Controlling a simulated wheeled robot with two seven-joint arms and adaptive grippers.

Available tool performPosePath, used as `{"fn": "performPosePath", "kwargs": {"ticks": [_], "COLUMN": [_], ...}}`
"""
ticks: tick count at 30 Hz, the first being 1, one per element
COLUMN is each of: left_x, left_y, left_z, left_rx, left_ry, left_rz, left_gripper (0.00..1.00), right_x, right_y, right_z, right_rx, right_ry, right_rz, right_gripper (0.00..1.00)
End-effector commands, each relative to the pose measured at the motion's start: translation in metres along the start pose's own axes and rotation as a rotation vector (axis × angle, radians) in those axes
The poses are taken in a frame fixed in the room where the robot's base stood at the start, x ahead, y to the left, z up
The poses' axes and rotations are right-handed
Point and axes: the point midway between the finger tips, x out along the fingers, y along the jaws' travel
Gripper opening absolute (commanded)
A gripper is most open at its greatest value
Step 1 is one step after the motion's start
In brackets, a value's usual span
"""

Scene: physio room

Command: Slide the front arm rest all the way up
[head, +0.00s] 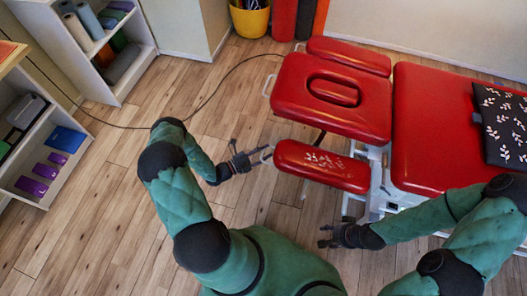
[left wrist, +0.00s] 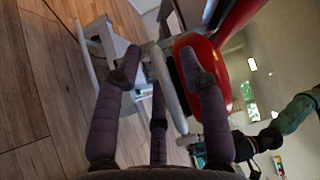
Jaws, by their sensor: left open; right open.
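The front arm rest (head: 322,166) is a red pad with a pale leaf print, low at the near left side of the red treatment table. My left gripper (head: 252,158) is open at the left end of this arm rest, beside a pale metal handle (head: 266,153). In the left wrist view a grey metal bar (left wrist: 165,85) runs between the open fingers (left wrist: 161,62), with the red pad (left wrist: 215,75) behind the right-hand finger. I cannot tell whether the fingers touch the bar. My right gripper (head: 328,236) is open and empty below the arm rest, near the table's frame.
The head rest (head: 295,95) with its oval hole and a far arm rest (head: 349,56) adjoin the main red bench (head: 440,130). A dark printed cloth (head: 503,125) lies on the bench. A black cable (head: 205,105) crosses the wooden floor. Shelves (head: 125,75) stand at the left.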

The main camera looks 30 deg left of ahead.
Motion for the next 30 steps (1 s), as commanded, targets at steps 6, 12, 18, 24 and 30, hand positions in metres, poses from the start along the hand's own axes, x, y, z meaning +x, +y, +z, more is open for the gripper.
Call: {"fn": "performPosePath", "kwargs": {"ticks": [6,12,18,24,30], "left_x": [0.0,0.0,0.001,0.005,0.009], "left_y": [0.0,0.0,-0.008,-0.039,-0.069], "left_z": [0.0,0.0,-0.001,-0.005,-0.009], "left_rx": [0.0,0.0,0.001,0.003,0.003], "left_ry": [0.0,0.001,0.002,0.003,0.004], "left_rz": [0.0,-0.001,-0.002,-0.004,-0.004], "left_gripper": [0.24,0.0,0.0,0.0,0.0], "right_x": [0.0,0.0,-0.006,-0.028,-0.05], "right_y": [0.0,0.0,-0.002,-0.01,-0.018], "right_z": [0.0,0.0,0.0,0.001,0.002], "right_rx": [0.0,0.0,0.0,0.0,0.0], "right_ry": [0.0,0.0,0.0,0.0,0.0], "right_rz": [0.0,0.0,0.0,0.0,0.0], "right_gripper": [0.5,0.5,0.5,0.5,0.5]}}
